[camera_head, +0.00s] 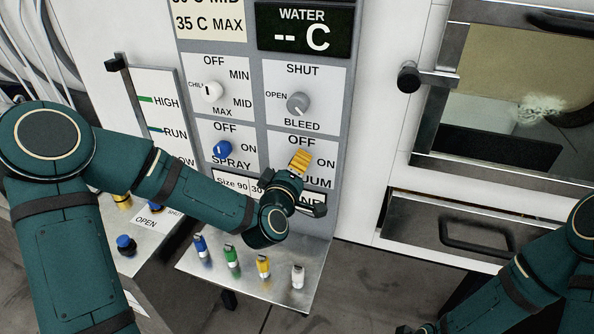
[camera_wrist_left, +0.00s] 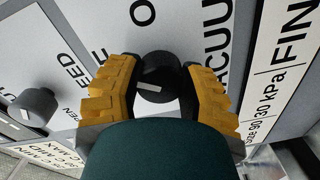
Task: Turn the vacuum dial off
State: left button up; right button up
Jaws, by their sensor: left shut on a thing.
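The vacuum dial (camera_wrist_left: 160,78) is a dark round knob with a pale mark on its face, seen in the left wrist view. That mark lies roughly level there, toward the side where part of OFF shows; its exact setting is hard to tell. In the head view the dial is hidden behind my left gripper (camera_head: 300,160), at the panel labelled OFF, ON and VACUUM. My left gripper's yellow fingers (camera_wrist_left: 160,92) are shut on the dial, one on each side. My right arm is at the lower right, away from the panel; its gripper is mostly cut off at the bottom edge.
The grey bleed dial (camera_head: 298,103) is just above; in the left wrist view it is at the left (camera_wrist_left: 35,106). The blue spray dial (camera_head: 222,149) and white chill dial (camera_head: 213,91) are close by. A metal shelf (camera_head: 232,283) with coloured plugs is below. A handled drawer (camera_head: 470,235) is right.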

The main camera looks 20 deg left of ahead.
pick_arm(q)
jog(key=n+b, duration=0.1)
jog(key=n, duration=0.2)
jog(key=shift+w+r+n, duration=0.1)
jog(key=shift+n, duration=0.2)
jog(key=shift+n+b, duration=0.65)
jog(key=shift+n, duration=0.85)
jog(key=shift+r, duration=0.1)
jog(key=o, duration=1.2)
jog(key=shift+o, duration=0.2)
jog(key=shift+f, duration=0.2)
